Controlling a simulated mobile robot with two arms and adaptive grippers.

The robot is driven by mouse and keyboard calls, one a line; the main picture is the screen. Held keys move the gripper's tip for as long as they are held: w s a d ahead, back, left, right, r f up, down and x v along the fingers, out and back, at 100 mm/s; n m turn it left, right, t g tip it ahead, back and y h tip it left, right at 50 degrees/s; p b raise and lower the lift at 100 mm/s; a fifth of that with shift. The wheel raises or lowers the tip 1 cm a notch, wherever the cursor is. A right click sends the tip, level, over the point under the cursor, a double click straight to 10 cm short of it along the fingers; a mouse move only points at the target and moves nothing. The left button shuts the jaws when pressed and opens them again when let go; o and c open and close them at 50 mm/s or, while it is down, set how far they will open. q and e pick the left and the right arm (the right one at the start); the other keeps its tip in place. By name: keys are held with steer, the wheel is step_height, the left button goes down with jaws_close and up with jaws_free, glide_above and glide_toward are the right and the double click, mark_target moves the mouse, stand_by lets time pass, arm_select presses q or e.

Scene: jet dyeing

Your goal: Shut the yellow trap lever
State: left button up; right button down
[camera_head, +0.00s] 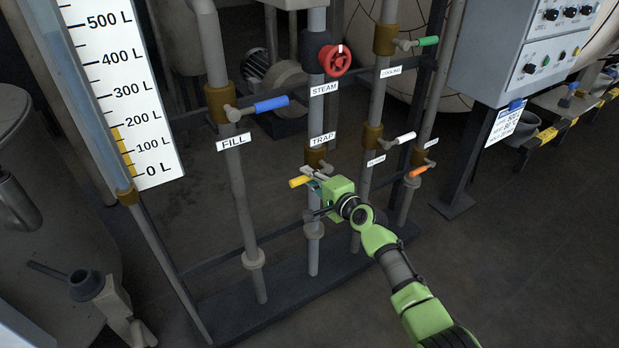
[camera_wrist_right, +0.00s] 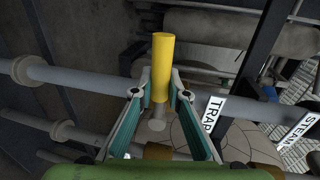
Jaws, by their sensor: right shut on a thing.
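The yellow trap lever (camera_head: 298,181) sits on the pipe under the TRAP label (camera_head: 322,139). It sticks out to the left, roughly crosswise to the upright pipe. My right gripper (camera_head: 313,178) is shut on it, and the gripper hides part of the lever and valve. In the right wrist view the yellow handle (camera_wrist_right: 162,58) stands between the two fingers, gripped near its lower part, with its free end beyond the fingertips (camera_wrist_right: 161,84). My left gripper is not in view.
A blue fill lever (camera_head: 271,104) is up to the left and a red steam wheel (camera_head: 335,60) is above. White (camera_head: 404,138) and orange (camera_head: 417,171) levers are close on the right, near my arm. A control cabinet (camera_head: 510,45) stands at the upper right.

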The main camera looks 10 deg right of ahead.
steer(key=shift+r, duration=0.1)
stand_by(0.3)
steer(key=c, duration=2)
jaws_free()
steer(key=shift+o, duration=0.2)
steer(key=v, duration=1.2)
